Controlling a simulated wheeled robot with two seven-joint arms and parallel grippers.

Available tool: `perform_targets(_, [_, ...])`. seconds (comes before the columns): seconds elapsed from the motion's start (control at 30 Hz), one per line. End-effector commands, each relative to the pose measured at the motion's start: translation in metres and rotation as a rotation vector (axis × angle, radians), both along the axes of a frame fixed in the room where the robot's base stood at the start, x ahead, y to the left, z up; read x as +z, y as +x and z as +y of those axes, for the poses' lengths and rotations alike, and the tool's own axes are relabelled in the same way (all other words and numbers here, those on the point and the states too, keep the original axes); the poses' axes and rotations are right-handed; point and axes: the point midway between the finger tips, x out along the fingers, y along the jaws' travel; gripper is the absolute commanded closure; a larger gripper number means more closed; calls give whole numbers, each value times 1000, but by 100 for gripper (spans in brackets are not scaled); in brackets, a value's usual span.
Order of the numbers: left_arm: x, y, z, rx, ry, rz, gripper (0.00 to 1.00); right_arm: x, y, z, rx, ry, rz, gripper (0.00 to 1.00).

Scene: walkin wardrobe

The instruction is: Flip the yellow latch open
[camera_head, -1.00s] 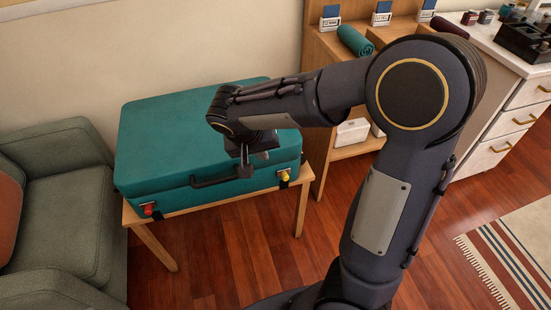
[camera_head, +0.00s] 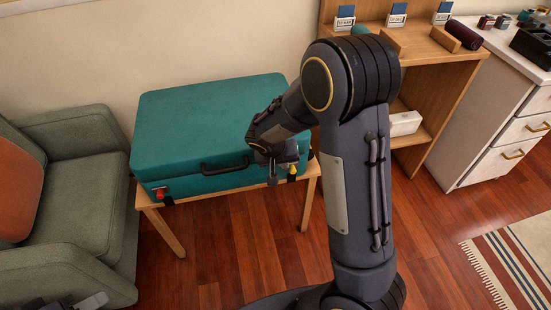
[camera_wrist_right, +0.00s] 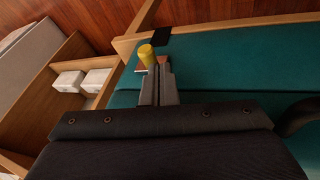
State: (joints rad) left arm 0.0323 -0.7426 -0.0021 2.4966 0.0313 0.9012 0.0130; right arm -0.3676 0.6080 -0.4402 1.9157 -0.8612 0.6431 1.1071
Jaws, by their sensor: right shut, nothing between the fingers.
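The teal suitcase (camera_head: 200,125) lies closed on a wooden stand, its handle at the front. The yellow latch (camera_head: 292,169) is at the right end of its front face, partly hidden by my right gripper (camera_head: 273,178). In the right wrist view the yellow latch (camera_wrist_right: 146,56) shows as a small yellow knob right at the tips of my right gripper (camera_wrist_right: 162,68). The gripper's fingers are shut and empty; I cannot tell whether they touch the latch. A red latch (camera_head: 160,193) is at the front left. A grey piece of my left gripper (camera_head: 92,301) shows at the bottom left edge.
A green armchair (camera_head: 80,180) stands close to the left of the wooden stand (camera_head: 312,180). A wooden shelf unit (camera_head: 432,95) with white boxes is at the right, beside white drawers (camera_head: 510,130). The floor in front of the suitcase is open.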

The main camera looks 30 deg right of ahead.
Motion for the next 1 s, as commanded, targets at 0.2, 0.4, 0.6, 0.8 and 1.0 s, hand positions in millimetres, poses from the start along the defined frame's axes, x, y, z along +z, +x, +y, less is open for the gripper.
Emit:
perform_targets(0.2, [-3, 0, 0, 0, 0, 0, 64, -9, -3, -8, 1, 0, 0, 100])
perform_targets(0.4, [-3, 0, 0, 0, 0, 0, 64, -9, -3, -8, 1, 0, 0, 100])
perform_targets(0.6, [-10, 0, 0, 0, 0, -1, 64, -13, -5, -15, -1, -1, 0, 100])
perform_targets(0.8, [-20, 0, 0, 0, 0, 0, 64, -16, -10, -30, -1, 0, 2, 100])
perform_targets(1.0, [-19, 0, 0, 0, 0, 0, 64, -16, -11, -30, -3, -2, 6, 100])
